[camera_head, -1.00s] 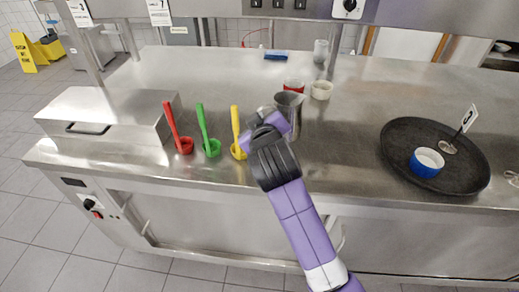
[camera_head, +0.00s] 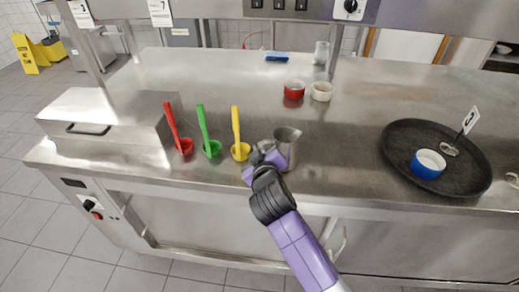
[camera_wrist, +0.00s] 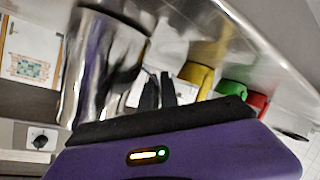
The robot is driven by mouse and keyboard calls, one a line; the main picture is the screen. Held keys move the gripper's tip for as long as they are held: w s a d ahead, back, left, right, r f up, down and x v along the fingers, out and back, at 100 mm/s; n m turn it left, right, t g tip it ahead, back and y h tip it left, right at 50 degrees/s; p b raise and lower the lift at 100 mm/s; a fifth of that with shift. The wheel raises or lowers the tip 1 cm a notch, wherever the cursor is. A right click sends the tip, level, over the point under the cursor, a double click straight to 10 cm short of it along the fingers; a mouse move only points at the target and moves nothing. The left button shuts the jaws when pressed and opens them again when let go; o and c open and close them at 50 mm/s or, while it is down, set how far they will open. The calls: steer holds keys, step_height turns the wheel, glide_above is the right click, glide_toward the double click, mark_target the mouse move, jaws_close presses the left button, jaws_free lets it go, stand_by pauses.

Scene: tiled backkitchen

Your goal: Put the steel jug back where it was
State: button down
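The steel jug (camera_head: 289,146) is upright near the front of the steel bench, right of the yellow ladle. My gripper (camera_head: 264,158) is at the jug's left side, and the jug travels with it. In the wrist view the jug (camera_wrist: 103,68) fills the left part, beside the two dark fingertips (camera_wrist: 158,90), which are close together at its handle side. The grip point itself is partly hidden. I cannot tell whether the jug's base touches the bench.
Red (camera_head: 186,146), green (camera_head: 211,148) and yellow (camera_head: 240,151) ladles stand to the left, the yellow one close to my gripper. Red (camera_head: 294,90) and white (camera_head: 321,92) ramekins are behind. A black tray (camera_head: 401,137) with a blue ramekin (camera_head: 427,165) lies right.

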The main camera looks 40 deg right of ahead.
steer(key=c, duration=1.9)
jaws_free()
steer(key=shift+f, duration=0.1)
